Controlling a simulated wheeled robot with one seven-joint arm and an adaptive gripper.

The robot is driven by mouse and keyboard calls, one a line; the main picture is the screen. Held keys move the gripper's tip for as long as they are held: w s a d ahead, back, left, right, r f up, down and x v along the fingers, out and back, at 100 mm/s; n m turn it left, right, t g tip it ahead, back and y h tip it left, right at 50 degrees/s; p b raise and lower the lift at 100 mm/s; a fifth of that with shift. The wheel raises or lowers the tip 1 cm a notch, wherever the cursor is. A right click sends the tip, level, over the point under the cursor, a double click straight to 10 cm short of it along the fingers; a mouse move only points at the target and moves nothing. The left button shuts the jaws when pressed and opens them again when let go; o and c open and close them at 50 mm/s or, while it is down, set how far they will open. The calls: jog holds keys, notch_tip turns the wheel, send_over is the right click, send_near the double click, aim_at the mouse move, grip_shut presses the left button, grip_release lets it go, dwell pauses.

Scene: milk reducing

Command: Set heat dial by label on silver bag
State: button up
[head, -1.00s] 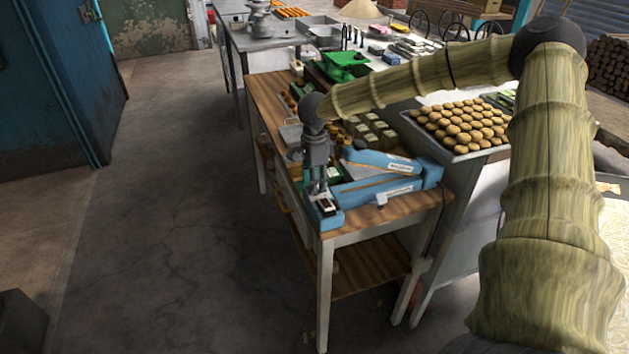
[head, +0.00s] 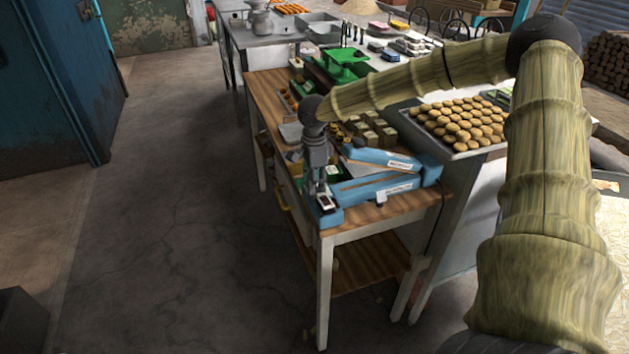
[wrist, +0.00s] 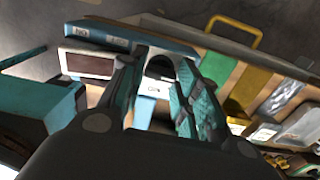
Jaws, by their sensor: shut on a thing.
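A blue sealer-like machine (head: 378,188) with white labels lies on the near end of the wooden table. My gripper (head: 322,190) points down at its near left end. In the wrist view my gripper (wrist: 161,64) has its two teal fingers on either side of a dark round knob (wrist: 160,69), which looks like the dial, and is shut on it. A small white label (wrist: 154,90) sits beside the knob; the dial's setting cannot be read. A dark red-brown panel (wrist: 86,65) lies to the left. A silvery packet (wrist: 282,98), perhaps the silver bag, lies to the right; its label is not readable.
A tray of round brown loaves or potatoes (head: 458,124) stands behind on a metal table. A green scale (head: 343,62) stands farther back. A yellow handle (wrist: 234,27) shows at the table's side. The floor (head: 170,240) left of the table is clear.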

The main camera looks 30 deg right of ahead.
jog(key=shift+r, duration=0.1)
jog(key=m+p, duration=0.1)
jog(key=m, duration=0.2)
jog(key=m+p, duration=0.1)
jog(key=m, duration=0.3)
jog(key=m+p, duration=0.1)
jog(key=m, duration=0.2)
jog(key=shift+m, duration=0.3)
jog(key=m, duration=0.3)
jog(key=shift+w+m, duration=0.1)
jog(key=shift+m, duration=0.2)
jog(key=m, duration=1.2)
jog(key=shift+w+r+b, duration=0.1)
jog(key=shift+r+b, duration=0.05)
jog(key=shift+b, duration=0.25)
jog(key=shift+m, duration=0.4)
